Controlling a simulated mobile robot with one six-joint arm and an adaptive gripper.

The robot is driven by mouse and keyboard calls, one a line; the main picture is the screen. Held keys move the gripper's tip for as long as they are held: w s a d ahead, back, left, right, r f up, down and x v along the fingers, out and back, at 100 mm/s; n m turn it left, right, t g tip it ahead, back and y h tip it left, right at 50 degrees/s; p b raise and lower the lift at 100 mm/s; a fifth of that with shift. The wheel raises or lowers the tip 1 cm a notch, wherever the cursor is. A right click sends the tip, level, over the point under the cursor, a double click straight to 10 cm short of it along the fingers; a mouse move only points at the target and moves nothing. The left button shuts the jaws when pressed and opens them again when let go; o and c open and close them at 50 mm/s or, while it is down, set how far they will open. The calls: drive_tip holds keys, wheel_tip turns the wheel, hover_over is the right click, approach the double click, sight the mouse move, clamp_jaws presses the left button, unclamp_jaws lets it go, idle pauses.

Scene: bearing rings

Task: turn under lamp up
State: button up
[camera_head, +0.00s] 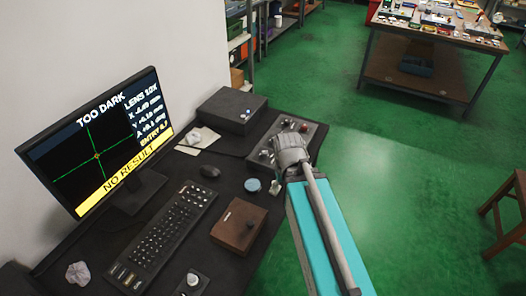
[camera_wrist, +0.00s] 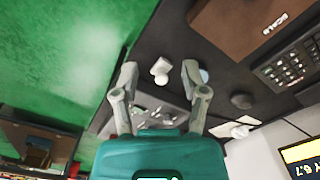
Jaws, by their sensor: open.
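The monitor (camera_head: 100,140) reads "TOO DARK" over a green crosshair and "NO RESULT" on a yellow band. A dark control panel (camera_head: 314,131) with several small knobs lies at the desk's far right, partly hidden behind my arm; it also shows between and below my fingers in the wrist view (camera_wrist: 172,112). No lamp label is readable, so I cannot tell which control is the under lamp's. My gripper (camera_wrist: 160,68) is open and empty above the desk. A small white knob-like piece (camera_wrist: 160,74) shows between its fingertips. In the head view my gripper (camera_head: 289,152) covers part of the panel.
A brown box (camera_head: 239,224), blue round tin (camera_head: 252,185), mouse (camera_head: 210,170) and keyboard (camera_head: 162,236) lie left of my arm. A black box (camera_head: 231,110) stands behind. A small device with a pale knob (camera_head: 192,280) is at the front. Green floor lies right.

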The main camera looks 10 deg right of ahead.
drive_tip(key=shift+d, duration=0.1)
drive_tip(key=shift+o, duration=1.1)
drive_tip(key=shift+w, duration=0.15)
wheel_tip(320, 180, up, 2)
drive_tip(key=n+p, duration=0.2)
drive_tip(key=n, duration=1.1)
hover_over(266, 152)
drive_tip(key=shift+s+a, duration=0.2)
drive_tip(key=shift+s, duration=0.05)
drive_tip(key=shift+f, duration=0.1)
drive_tip(key=f+b, duration=0.6)
drive_tip(key=b, duration=0.1)
drive_tip(key=f+b, duration=0.6)
drive_tip(key=f, duration=0.1)
drive_tip(key=shift+w+d+f+b, duration=0.1)
drive_tip(key=shift+w+f+b, duration=0.15)
drive_tip(key=shift+b, duration=0.1)
